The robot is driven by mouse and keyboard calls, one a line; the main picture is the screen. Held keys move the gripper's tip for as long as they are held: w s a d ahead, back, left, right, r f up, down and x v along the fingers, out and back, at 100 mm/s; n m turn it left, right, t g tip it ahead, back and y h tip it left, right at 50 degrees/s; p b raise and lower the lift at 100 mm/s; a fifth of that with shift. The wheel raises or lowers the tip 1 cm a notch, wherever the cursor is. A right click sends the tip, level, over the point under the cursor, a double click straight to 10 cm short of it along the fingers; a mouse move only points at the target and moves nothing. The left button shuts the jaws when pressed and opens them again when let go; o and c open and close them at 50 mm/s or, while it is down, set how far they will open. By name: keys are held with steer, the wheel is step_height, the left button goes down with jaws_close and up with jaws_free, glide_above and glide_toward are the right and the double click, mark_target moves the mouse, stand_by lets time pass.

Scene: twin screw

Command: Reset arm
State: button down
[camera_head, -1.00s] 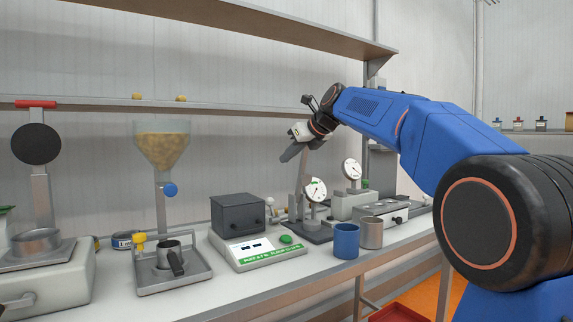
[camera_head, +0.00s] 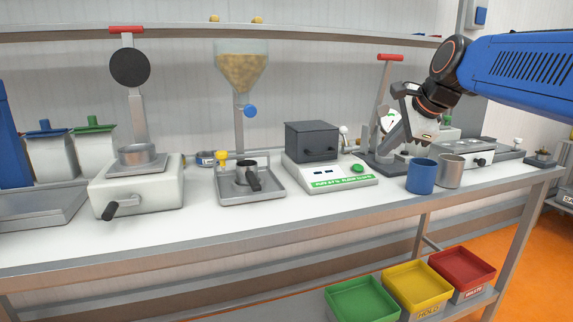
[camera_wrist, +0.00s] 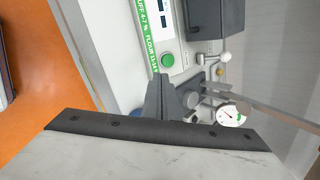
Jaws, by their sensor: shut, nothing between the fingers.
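My gripper (camera_head: 388,149) hangs above the workbench (camera_head: 120,240) at the right, tilted down and left, with its fingers together and empty. In the wrist view its dark fingers (camera_wrist: 161,82) are pressed together and point toward the bench. They appear in front of a dial gauge stand with a red handle (camera_head: 391,57). The gripper hides part of that stand and its dial. The dial (camera_wrist: 230,114) shows in the wrist view.
A blue cup (camera_head: 421,177) and a grey metal cup (camera_head: 450,172) stand below the gripper. A scale with a black box (camera_head: 313,142) is to the left. A hopper (camera_head: 240,68) hangs further left. Green (camera_head: 362,300), yellow (camera_head: 417,286) and red (camera_head: 463,272) bins sit below.

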steer(key=s+d+f+n+g+h, duration=0.1)
steer(key=s+d+f+n, duration=0.1)
steer(key=s+f+n, duration=0.7)
steer(key=s+d+f+n+g+h, duration=0.1)
steer(key=s+f+n, duration=0.8)
steer(key=s+f, duration=1)
steer(key=shift+s+d+f+g+h, duration=0.2)
steer(key=shift+s+d+g+h, duration=0.25)
steer(key=shift+s+g, duration=0.1)
